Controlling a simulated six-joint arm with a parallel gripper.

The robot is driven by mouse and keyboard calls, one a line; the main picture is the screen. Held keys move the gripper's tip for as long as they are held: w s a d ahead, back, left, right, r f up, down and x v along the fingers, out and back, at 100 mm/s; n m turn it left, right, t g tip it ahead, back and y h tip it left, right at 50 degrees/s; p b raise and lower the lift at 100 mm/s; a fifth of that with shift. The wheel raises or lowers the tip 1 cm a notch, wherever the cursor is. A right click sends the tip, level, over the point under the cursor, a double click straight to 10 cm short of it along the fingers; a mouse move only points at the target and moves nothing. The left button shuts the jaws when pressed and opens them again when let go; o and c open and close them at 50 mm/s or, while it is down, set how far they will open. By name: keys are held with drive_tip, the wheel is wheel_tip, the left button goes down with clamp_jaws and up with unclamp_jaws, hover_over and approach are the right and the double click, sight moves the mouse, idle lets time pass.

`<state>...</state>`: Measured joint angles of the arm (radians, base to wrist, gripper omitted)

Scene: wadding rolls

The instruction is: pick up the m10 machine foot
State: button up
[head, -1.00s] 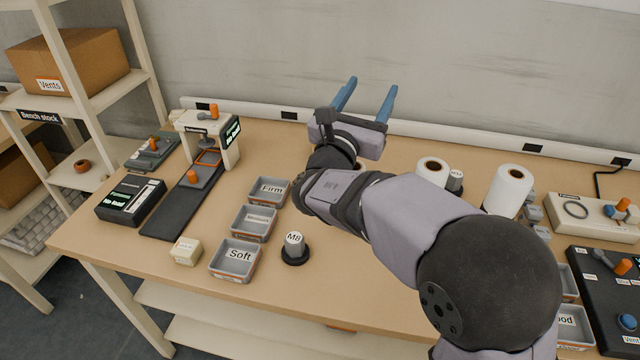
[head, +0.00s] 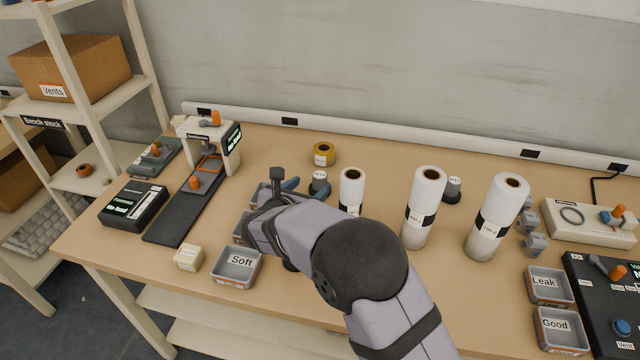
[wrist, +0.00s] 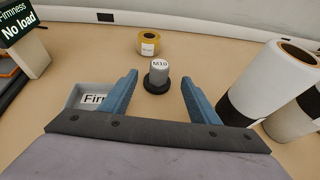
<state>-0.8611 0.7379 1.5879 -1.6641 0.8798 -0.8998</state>
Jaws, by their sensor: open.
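The M10 machine foot (wrist: 158,73) is a grey capped cylinder on a dark round base. It stands upright on the bench, labelled M10 in the wrist view. In the head view the foot (head: 319,184) shows just past my blue fingers. My gripper (wrist: 160,79) is open and empty, its fingers pointing towards the foot. In the wrist view the foot appears between the two fingertips, apart from both. I cannot tell how far it is from them in depth. In the head view my gripper (head: 305,190) is partly hidden by my arm.
A yellow roll (wrist: 148,43) lies behind the foot. White rolls (head: 351,190) stand to its right, with another foot (head: 453,189) behind them. The Firm tray (wrist: 90,96) is beside my left finger. The Soft tray (head: 237,266) is nearer the front. My arm mostly hides the M8 foot.

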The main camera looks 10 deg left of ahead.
sight(319, 177)
drive_tip(key=shift+p+x, duration=0.9)
drive_tip(key=shift+x, duration=2.6)
drive_tip(key=shift+w+r, duration=0.1)
drive_tip(key=shift+r, duration=0.1)
drive_tip(key=shift+c, duration=0.7)
drive_tip(key=c, duration=1.1)
